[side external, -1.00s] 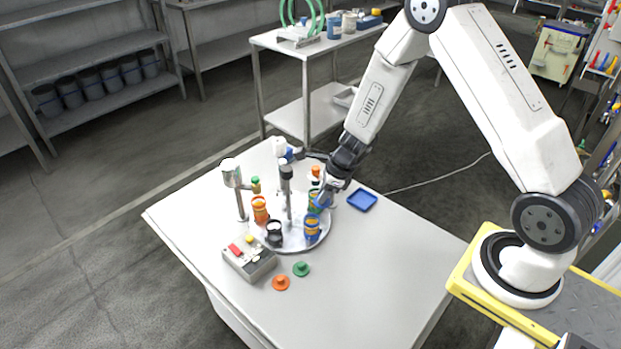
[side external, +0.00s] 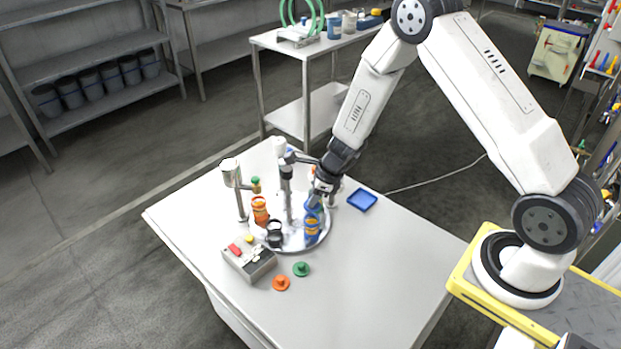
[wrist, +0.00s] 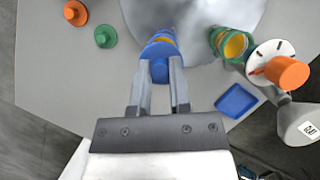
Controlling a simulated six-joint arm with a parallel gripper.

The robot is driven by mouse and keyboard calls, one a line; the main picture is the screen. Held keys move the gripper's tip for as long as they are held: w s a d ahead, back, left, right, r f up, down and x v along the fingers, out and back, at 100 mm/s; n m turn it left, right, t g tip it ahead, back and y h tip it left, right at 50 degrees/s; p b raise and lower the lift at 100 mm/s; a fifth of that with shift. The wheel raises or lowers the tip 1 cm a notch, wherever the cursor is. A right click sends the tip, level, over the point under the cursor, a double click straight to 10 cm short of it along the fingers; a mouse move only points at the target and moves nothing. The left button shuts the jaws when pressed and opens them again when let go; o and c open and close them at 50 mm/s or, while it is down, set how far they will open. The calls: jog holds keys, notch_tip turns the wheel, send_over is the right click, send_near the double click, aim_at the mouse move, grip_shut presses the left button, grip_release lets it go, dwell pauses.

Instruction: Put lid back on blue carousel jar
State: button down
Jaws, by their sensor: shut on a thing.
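My gripper (side external: 316,200) is shut on the blue lid (wrist: 160,72), holding it by its knob between the fingertips. The blue jar (side external: 312,232) stands upright on the round carousel (side external: 292,247), on the side nearest my arm. In the side view the lid is right above the jar's mouth. In the wrist view the blue jar (wrist: 160,48) shows just beyond the fingertips, with a yellow-orange patch beside the lid. I cannot tell whether lid and jar touch.
An orange jar (side external: 260,210), a black jar (side external: 274,234) and a green jar (wrist: 222,40) stand on the carousel around a metal post (side external: 287,190). Orange (side external: 281,283) and green (side external: 301,269) lids, a control box (side external: 249,260) and a blue tray (side external: 362,200) lie on the table.

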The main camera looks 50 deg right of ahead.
aim_at(317, 205)
jog(key=shift+f, duration=2.25)
jog(key=shift+f, duration=0.2)
dwell(0.6)
grip_release()
dwell(0.5)
jog(key=shift+r, duration=0.2)
jog(key=shift+r, duration=3.3)
grip_shut()
